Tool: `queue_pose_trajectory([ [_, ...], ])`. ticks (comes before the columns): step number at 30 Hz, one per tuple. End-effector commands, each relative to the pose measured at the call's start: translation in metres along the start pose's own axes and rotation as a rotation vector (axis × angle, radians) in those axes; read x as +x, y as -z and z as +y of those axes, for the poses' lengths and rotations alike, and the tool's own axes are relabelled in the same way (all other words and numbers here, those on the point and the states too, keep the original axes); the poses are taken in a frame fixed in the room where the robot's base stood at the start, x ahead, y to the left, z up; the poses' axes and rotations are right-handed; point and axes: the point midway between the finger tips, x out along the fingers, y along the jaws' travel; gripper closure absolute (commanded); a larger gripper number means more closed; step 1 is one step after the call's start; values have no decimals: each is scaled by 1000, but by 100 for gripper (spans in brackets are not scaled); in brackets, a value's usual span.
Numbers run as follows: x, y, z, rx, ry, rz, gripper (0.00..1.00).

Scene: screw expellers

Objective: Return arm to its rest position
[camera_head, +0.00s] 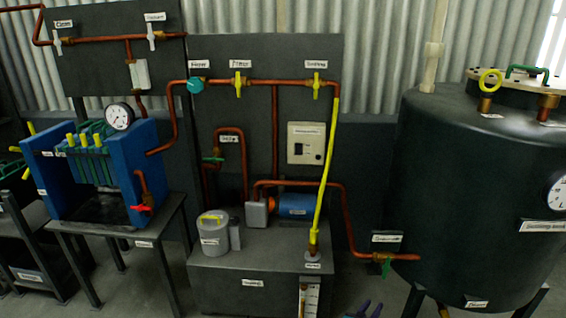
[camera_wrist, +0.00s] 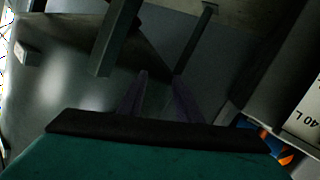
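My gripper (camera_head: 369,308) shows only as two small bluish fingertips at the bottom edge of the head view, low in front of the grey tank stand and left of the big dark tank. In the wrist view my gripper (camera_wrist: 160,80) has its two dark purple fingers apart, with nothing seen between them. The rest of my arm is hidden below the head view. The wrist view is dim, with a green and black body filling its lower part.
The big dark tank (camera_head: 455,190) stands on legs at right. The grey tank stand (camera_head: 230,285) with pump and pipes is in the middle. A blue filter press (camera_head: 55,180) sits on a table (camera_head: 120,232) at left. Dark legs (camera_wrist: 115,35) show close in the wrist view.

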Motion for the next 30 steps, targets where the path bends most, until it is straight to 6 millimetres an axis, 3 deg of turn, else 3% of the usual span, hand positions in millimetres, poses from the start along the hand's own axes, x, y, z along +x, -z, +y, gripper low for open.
queue_pose_trajectory([
  [5,-36,0,-40,-24,215,-61,68],
  [15,-117,-32,-95,-92,559,-262,68],
  [23,-189,-69,-106,-166,750,-475,68],
  [30,-256,-106,-90,-250,859,-710,68],
])
